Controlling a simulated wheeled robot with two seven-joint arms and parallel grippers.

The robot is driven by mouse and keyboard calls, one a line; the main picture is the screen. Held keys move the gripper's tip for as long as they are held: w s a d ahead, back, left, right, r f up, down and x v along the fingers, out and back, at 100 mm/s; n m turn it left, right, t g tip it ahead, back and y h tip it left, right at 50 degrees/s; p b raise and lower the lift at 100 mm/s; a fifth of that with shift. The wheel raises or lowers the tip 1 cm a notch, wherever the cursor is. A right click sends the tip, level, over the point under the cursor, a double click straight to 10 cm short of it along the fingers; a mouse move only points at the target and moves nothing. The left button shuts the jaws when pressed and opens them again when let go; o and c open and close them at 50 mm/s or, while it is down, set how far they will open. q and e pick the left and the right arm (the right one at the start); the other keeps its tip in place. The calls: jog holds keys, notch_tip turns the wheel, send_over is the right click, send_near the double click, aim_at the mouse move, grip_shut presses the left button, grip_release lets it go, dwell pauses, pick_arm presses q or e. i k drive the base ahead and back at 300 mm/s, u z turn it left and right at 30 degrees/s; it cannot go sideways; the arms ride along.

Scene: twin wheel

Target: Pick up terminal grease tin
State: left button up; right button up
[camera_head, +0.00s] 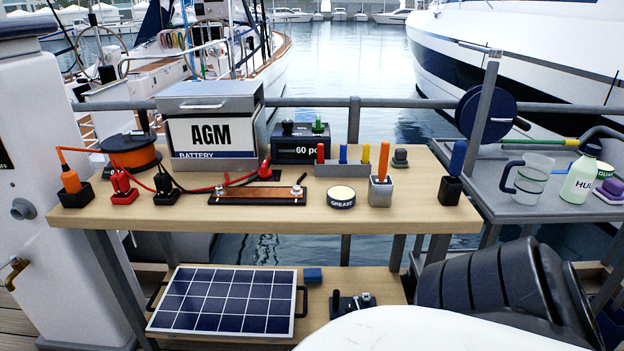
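The grease tin (341,199) is a small round tin with a cream top and a dark side lettered "GREASE". It stands upright on the wooden bench top (415,215), near the front edge and right of centre. Nothing covers it from this view. Neither my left gripper nor my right gripper is in view.
A copper-coloured bar on a black base (257,197) lies just left of the tin. A grey holder with an orange-handled tool (381,190) stands close on its right. A rack of coloured pieces (341,169) is behind it. A large AGM battery (212,135) stands back left.

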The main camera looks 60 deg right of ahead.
aim_at(338, 196)
jog(key=i, duration=2.35)
jog(key=z, duration=3.3)
